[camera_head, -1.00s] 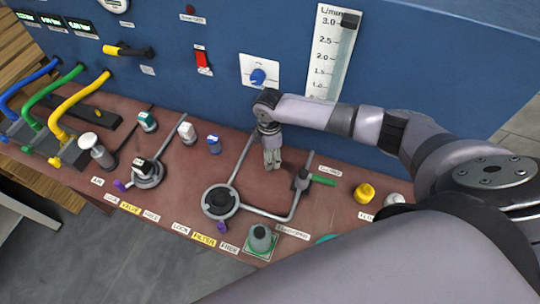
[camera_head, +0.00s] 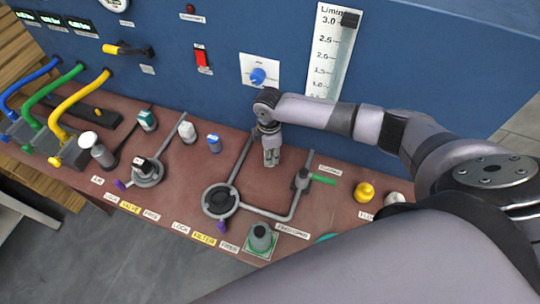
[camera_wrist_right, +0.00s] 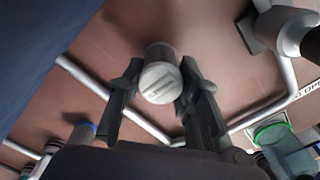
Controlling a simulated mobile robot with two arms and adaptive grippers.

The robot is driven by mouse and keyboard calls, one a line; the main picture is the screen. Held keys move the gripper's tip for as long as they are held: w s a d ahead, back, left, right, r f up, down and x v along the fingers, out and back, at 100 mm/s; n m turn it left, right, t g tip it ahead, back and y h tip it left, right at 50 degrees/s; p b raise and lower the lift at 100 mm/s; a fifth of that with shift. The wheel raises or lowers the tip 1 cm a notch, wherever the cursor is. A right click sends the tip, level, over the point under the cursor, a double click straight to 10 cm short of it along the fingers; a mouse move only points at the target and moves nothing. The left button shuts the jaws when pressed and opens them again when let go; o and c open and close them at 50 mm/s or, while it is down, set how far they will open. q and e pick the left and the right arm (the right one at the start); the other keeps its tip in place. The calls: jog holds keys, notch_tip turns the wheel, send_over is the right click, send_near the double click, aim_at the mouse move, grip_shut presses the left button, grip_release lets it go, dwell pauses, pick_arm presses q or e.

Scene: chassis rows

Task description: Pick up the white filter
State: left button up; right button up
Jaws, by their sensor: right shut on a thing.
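The white filter (camera_wrist_right: 160,82), a short cylinder with a round pale top bearing a mark, stands between the two fingers of my right gripper (camera_wrist_right: 160,92) in the right wrist view. The fingers are shut on its sides. In the head view my right gripper (camera_head: 270,158) reaches low over the reddish bench, behind the round grey pipe fitting. Its fingers mostly hide the filter there, and I cannot tell whether the filter touches the bench. My left gripper is not in view.
A blue-capped cylinder (camera_head: 214,143), a pale-topped one (camera_head: 188,132) and a green-topped one (camera_head: 147,121) stand to the left. The blue panel (camera_head: 220,95) rises behind.

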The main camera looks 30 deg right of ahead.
jog(key=shift+s+a+r+b, duration=0.1)
jog(key=shift+a+r+b, duration=0.1)
jog(key=shift+b, duration=0.2)
notch_tip(320, 180, up, 7)
jog(key=shift+f+b, duration=0.2)
jog(key=shift+b, duration=0.75)
jog(key=s+a+b, duration=0.3)
jog(key=s+a, duration=1)
jog(key=a, duration=0.1)
jog(key=shift+a+b, duration=0.3)
jog(key=shift+b, duration=0.1)
